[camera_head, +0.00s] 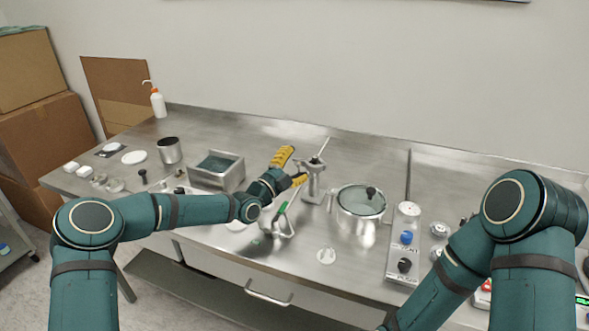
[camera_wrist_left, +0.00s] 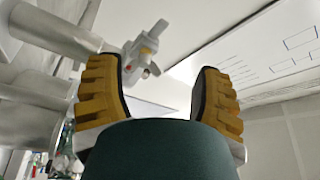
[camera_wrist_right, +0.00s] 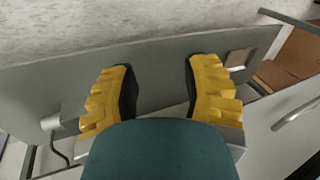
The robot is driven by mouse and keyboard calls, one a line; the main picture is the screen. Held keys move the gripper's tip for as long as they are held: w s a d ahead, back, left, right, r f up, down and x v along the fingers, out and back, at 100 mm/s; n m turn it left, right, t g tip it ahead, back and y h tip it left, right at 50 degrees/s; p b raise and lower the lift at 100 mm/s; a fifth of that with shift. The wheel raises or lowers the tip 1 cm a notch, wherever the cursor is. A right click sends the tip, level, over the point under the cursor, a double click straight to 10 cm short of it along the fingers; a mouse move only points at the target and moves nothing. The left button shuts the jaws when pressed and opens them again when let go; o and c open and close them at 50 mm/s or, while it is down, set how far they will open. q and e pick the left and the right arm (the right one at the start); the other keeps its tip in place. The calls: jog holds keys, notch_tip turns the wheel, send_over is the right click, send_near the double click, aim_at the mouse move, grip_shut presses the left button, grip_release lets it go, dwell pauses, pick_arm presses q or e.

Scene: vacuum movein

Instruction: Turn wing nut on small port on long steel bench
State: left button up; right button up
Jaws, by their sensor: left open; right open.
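The long steel bench (camera_head: 235,122) runs along the wall. A small upright metal port (camera_head: 314,186) stands on it near the middle, with a thin rod slanting up from its top. My left gripper (camera_head: 291,168) is open and empty, close to the left of the port's top. In the left wrist view a small metal fitting (camera_wrist_left: 142,52) with wing-like parts shows beyond the open fingers (camera_wrist_left: 160,70), apart from them. I cannot make out the wing nut clearly in the head view. My right gripper (camera_wrist_right: 160,72) is open and empty below the bench top, outside the head view.
A glass-lidded steel pot (camera_head: 361,205) stands right of the port, then a control box (camera_head: 404,245) with knobs. A green-handled metal part (camera_head: 281,222) lies in front of my left gripper. A square steel tray (camera_head: 216,172) and a steel cup (camera_head: 169,151) stand to the left.

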pick_arm(q)
notch_tip(320, 180, up, 8)
jog(key=shift+r, duration=0.2)
